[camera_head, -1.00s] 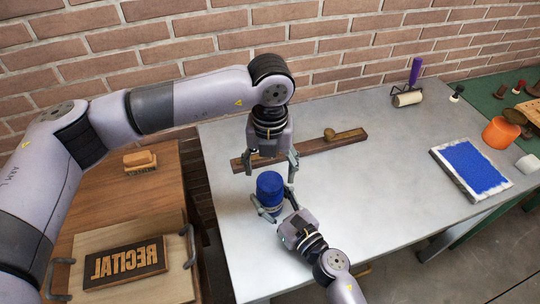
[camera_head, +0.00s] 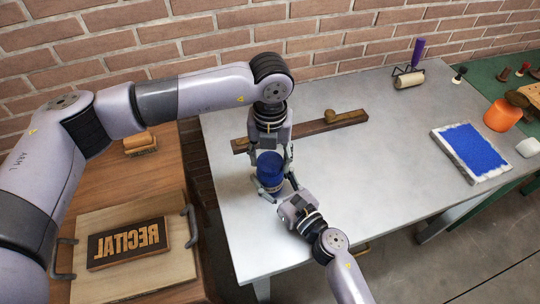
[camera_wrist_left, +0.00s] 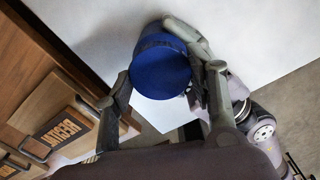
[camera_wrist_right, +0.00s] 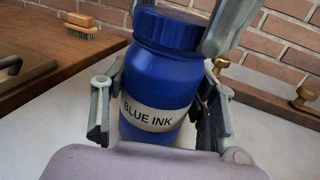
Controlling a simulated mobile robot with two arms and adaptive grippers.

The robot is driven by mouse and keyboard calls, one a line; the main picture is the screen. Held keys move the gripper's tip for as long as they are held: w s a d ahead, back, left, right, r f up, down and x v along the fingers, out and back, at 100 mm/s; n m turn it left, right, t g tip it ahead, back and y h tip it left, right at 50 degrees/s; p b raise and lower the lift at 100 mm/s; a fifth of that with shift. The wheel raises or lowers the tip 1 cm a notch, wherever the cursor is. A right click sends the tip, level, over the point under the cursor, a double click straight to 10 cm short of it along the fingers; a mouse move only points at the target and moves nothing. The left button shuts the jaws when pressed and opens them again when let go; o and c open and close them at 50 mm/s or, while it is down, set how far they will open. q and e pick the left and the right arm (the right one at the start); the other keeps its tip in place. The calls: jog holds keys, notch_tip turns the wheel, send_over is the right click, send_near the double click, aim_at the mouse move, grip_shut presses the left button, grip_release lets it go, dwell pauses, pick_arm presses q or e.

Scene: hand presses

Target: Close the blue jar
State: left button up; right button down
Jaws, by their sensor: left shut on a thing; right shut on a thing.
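The blue jar (camera_wrist_right: 158,85), labelled BLUE INK, stands upright near the left end of the grey table. Its blue ribbed lid (camera_wrist_right: 172,30) sits on top; I cannot tell how tightly. The lid's round top also shows in the left wrist view (camera_wrist_left: 160,66). My left gripper (camera_head: 271,158) points down from above with its fingers shut on the lid, one on each side. My right gripper (camera_head: 276,190) comes from the front and is shut on the jar's body, with its fingers (camera_wrist_right: 158,118) either side of the label.
A wooden bar (camera_head: 310,128) with a brass knob lies behind the jar. A blue ink pad (camera_head: 468,150) and a roller (camera_head: 408,80) lie at the right. A wooden cabinet with a RECITAL block (camera_head: 127,243) stands left. The table's middle is clear.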

pick_arm(q)
jog(key=c, duration=0.7)
jog(key=shift+o, duration=0.2)
jog(key=m, duration=0.6)
jog(key=shift+m, duration=0.4)
jog(key=m, duration=1.1)
jog(key=o, duration=1.4)
notch_tip(320, 180, up, 12)
jog(key=shift+f, duration=0.1)
pick_arm(e)
jog(key=c, duration=0.6)
grip_release()
